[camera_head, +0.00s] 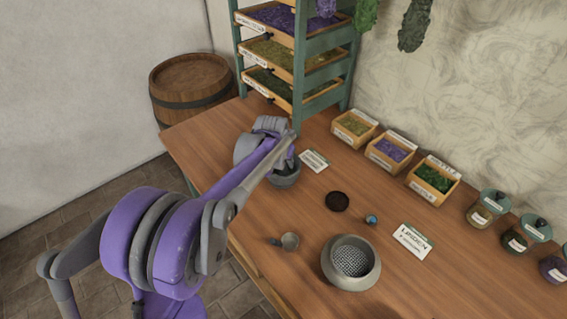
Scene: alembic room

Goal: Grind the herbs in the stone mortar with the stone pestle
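The stone mortar (285,179) is a small grey bowl upright on the wooden table, left of centre. My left arm reaches in from the lower left, and its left gripper (289,162) is over the mortar's mouth. The wrist and forearm cover most of the fingers, so I cannot tell whether they are open or shut. I cannot make out the stone pestle; it may be hidden behind the wrist or inside the mortar. The mortar's contents are also hidden. My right gripper is not in view.
On the table (305,220) are a small grey cup with a handle (289,241), a sieve bowl (339,279), a dark disc (337,201), a blue item (371,219) and label cards (413,242). Herb boxes (433,180), lidded jars (480,214) and a shelf rack (300,75) line the back.

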